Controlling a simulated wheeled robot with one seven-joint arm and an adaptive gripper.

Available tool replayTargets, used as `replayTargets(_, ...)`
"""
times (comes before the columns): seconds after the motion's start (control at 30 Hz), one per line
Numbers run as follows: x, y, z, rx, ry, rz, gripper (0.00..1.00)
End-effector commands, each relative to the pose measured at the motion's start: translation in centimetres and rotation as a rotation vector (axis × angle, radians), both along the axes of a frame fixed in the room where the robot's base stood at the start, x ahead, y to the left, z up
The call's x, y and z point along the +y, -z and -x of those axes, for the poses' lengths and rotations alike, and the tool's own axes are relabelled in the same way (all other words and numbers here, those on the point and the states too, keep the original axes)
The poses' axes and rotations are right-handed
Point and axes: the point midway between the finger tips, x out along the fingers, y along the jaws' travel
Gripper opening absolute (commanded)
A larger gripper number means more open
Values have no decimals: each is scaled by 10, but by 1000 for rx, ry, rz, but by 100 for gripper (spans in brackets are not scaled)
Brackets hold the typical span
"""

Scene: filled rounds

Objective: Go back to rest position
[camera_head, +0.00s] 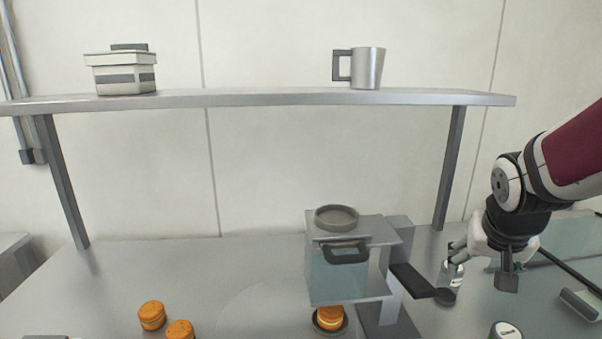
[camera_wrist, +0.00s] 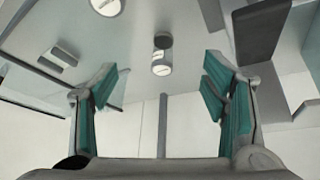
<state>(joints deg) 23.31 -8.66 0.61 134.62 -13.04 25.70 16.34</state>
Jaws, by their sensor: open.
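My gripper (camera_head: 464,258) is at the right of the head view, low beside the press machine and over the worktop. A small labelled jar (camera_head: 450,280) stands on the worktop just by the fingers and is partly hidden by them. In the wrist view my gripper (camera_wrist: 158,78) is open, with teal pads wide apart and nothing between them. The jar (camera_wrist: 162,56) appears beyond the fingertips there, apart from the pads.
The press (camera_head: 337,275) with a black lever (camera_head: 411,281) stands left of my gripper. An orange round (camera_head: 330,317) sits in a dark dish under it. Orange rounds (camera_head: 152,315) lie at left. Another jar (camera_head: 505,331) is at front right. A shelf (camera_head: 255,98) spans above, holding a mug (camera_head: 368,68) and box (camera_head: 122,75).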

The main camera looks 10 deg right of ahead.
Motion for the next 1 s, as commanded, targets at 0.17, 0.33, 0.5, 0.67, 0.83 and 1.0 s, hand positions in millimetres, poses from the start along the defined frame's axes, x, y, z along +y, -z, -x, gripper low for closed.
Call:
replayTargets(0.17,72,-37,38,3,-165,-3,68)
replayTargets(0.33,127,-54,84,13,-327,-24,68)
replayTargets(0.5,160,-60,122,22,-453,-43,68)
replayTargets(0.67,172,-61,139,27,-508,-54,68)
replayTargets(0.83,174,-60,141,30,-515,-55,68)
replayTargets(1.0,173,-60,141,29,-513,-55,68)
